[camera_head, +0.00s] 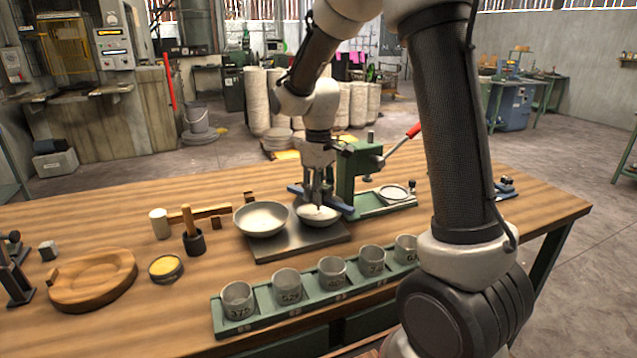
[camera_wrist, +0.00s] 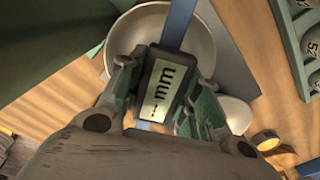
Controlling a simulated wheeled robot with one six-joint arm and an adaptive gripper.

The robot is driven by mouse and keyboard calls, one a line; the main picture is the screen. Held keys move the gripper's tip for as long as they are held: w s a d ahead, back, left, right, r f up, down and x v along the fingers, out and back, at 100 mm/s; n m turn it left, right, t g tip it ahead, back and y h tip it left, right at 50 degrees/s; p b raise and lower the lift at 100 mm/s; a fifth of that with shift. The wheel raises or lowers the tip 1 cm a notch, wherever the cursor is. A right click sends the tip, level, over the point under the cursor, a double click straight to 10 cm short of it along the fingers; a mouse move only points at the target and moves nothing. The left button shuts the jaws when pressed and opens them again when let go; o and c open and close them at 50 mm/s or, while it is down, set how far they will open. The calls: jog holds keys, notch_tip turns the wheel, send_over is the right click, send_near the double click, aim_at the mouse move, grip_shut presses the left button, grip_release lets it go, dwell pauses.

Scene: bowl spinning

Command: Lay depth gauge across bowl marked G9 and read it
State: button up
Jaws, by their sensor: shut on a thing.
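My gripper (camera_head: 318,203) is over the right of two pale metal bowls and is shut on the depth gauge, a blue bar (camera_head: 344,208) with a dark display block. The bar spans the right bowl (camera_head: 318,219); I cannot tell whether it touches the rim. In the wrist view the gauge's display (camera_wrist: 160,92) sits between my fingers and shows "mm" with a small mark beside it, which I cannot read surely. The bowl's rim (camera_wrist: 207,42) shows beneath the bar. The left bowl (camera_head: 262,219) stands beside it. No G9 mark is legible.
Both bowls stand on a dark plate (camera_head: 283,250). A green press with a red lever (camera_head: 362,170) stands close behind right. A green rack (camera_head: 262,318) of several numbered cups is in front. A wooden dish (camera_head: 92,285) and a yellow-filled tin (camera_head: 166,268) lie left.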

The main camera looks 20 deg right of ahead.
jog(key=shift+f, duration=0.3)
jog(key=shift+f, duration=0.25)
dwell(0.6)
jog(key=o, duration=1.3)
jog(key=shift+c, duration=0.2)
notch_tip(320, 180, up, 12)
jog(key=shift+r, duration=0.1)
